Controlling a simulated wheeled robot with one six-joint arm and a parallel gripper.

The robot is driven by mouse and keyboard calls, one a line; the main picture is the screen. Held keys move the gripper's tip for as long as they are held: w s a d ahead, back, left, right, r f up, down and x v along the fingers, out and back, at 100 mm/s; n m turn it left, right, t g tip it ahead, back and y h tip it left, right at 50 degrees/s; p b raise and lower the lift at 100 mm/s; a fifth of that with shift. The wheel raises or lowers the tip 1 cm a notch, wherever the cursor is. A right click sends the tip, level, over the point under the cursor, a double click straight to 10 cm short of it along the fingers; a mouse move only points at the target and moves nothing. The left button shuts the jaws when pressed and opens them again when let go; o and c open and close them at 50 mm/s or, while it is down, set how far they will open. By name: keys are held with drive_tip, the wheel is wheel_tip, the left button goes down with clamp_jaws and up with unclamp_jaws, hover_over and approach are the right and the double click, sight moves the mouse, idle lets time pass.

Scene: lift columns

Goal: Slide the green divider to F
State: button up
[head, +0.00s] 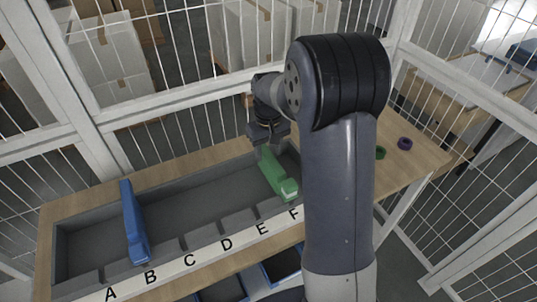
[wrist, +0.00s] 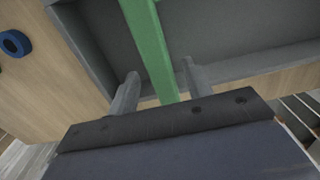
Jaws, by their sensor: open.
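The green divider (head: 277,176) stands across the grey trough (head: 190,198) near its right end, with its front end by the letter F (head: 294,214). The letters A to F run along the white front strip (head: 190,260). My gripper (head: 266,150) is over the back end of the green divider. In the wrist view its two fingers (wrist: 157,90) are apart, one on each side of the green divider (wrist: 150,45). I cannot tell whether either finger touches it. My arm hides the trough's right front corner in the head view.
A blue divider (head: 133,222) stands across the trough near B. A green ring (head: 380,153) and a purple ring (head: 404,143) lie on the table (head: 420,160) at the right. Wire fence panels (head: 200,60) rise behind the table.

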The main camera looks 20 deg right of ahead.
wheel_tip(320, 180, up, 9)
drive_tip(key=shift+f+b, duration=0.15)
drive_tip(key=shift+b, duration=0.2)
wheel_tip(320, 180, down, 11)
drive_tip(key=shift+s+f+p, duration=0.1)
drive_tip(key=shift+p, duration=0.55)
drive_tip(key=r, duration=0.3)
drive_tip(key=shift+a+r, duration=0.35)
drive_tip(key=shift+r, duration=0.65)
